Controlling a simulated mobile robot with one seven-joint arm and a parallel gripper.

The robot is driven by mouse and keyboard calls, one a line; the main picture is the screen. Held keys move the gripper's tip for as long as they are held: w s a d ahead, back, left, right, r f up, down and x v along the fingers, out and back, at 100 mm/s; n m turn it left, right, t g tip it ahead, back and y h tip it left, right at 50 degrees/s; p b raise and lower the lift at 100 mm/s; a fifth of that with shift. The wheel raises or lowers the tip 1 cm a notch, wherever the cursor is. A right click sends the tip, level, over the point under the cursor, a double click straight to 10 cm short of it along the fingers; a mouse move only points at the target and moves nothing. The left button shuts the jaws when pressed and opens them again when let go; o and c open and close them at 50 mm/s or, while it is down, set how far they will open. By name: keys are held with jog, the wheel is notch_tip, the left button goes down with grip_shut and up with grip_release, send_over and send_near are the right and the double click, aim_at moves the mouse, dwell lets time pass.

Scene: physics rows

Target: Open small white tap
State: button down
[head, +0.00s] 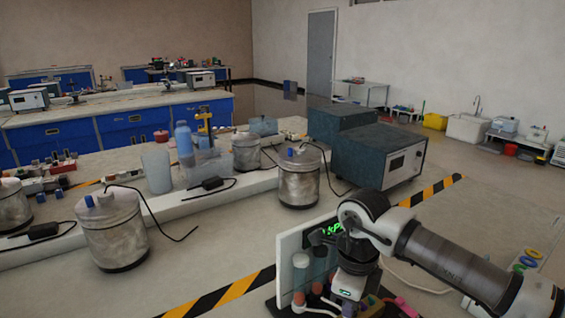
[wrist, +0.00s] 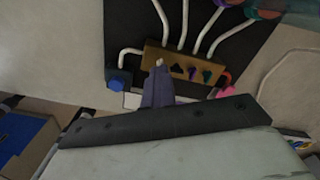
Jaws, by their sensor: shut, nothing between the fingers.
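A brass-coloured block (wrist: 208,72) with bent white tubes and several small dark knobs sits on a black base (wrist: 128,35) in the wrist view. My gripper (wrist: 159,72) is shut and empty, with its tips over the left part of the block. A small pale tip (wrist: 159,62) shows right at the fingertips; I cannot tell whether it is the small white tap or whether I touch it. A blue knob (wrist: 119,80) lies left of my fingers and a pink part (wrist: 224,84) to the right. In the head view my wrist hides much of this apparatus.
An upright pale panel (head: 291,262) with a green display stands close by my wrist in the head view. Metal canisters (head: 112,236) with cables, a grey instrument box (head: 365,160) and bottles stand on the bench. Striped tape (head: 225,295) marks the bench. A cable lies right of the apparatus.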

jog(key=shift+n, duration=0.7)
jog(key=n+b, duration=0.2)
jog(key=n, duration=0.1)
jog(key=shift+f+n, duration=0.15)
jog(key=shift+n, duration=0.15)
jog(key=n+b, duration=0.1)
jog(key=n, duration=0.2)
jog(key=shift+n, duration=0.4)
